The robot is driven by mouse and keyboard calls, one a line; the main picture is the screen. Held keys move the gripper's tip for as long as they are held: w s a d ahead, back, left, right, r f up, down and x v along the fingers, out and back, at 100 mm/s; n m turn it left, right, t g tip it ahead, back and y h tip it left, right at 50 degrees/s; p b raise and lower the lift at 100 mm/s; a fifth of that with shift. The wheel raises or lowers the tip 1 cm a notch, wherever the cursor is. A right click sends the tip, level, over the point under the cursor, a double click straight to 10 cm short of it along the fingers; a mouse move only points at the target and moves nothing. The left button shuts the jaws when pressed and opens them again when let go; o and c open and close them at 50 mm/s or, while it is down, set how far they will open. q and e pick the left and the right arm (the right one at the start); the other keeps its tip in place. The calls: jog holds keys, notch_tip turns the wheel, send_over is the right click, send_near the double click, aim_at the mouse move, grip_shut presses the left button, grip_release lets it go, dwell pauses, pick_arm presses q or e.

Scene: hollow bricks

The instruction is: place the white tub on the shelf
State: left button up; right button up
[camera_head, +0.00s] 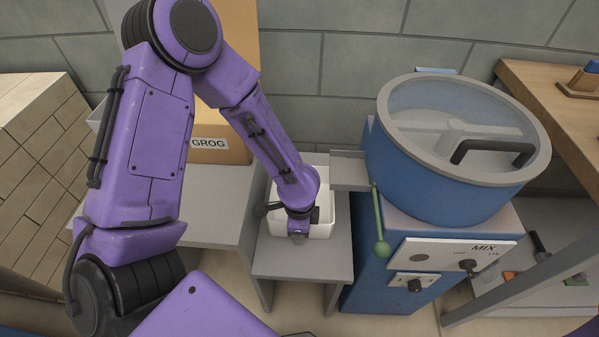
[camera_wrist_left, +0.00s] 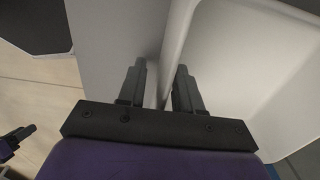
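The white tub (camera_head: 320,212) stands upright on a low grey stand (camera_head: 300,262), under the mixer's chute. My left gripper (camera_head: 298,236) points down at its near wall and hides part of it. In the left wrist view, the tub (camera_wrist_left: 245,60) fills the right side. The fingers of my left gripper (camera_wrist_left: 160,92) straddle its wall, one inside and one outside, with a gap beside the wall. A dark finger-like part with purple behind it, at that view's lower left, may be my right gripper (camera_wrist_left: 17,142). Which surface is the shelf is unclear.
A blue mixer (camera_head: 440,200) with a lidded drum and green-knobbed lever stands right of the tub. Left is a grey table (camera_head: 222,205) with a GROG box (camera_head: 222,152). A wooden surface (camera_head: 550,100) and a low grey rack (camera_head: 535,230) are at the right.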

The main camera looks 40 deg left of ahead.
pick_arm(q)
notch_tip(320, 180, up, 12)
jog(key=p, duration=0.4)
jog(key=shift+f+p, duration=0.15)
jog(key=shift+p, duration=0.15)
jog(key=shift+r, duration=0.35)
dwell(1.7)
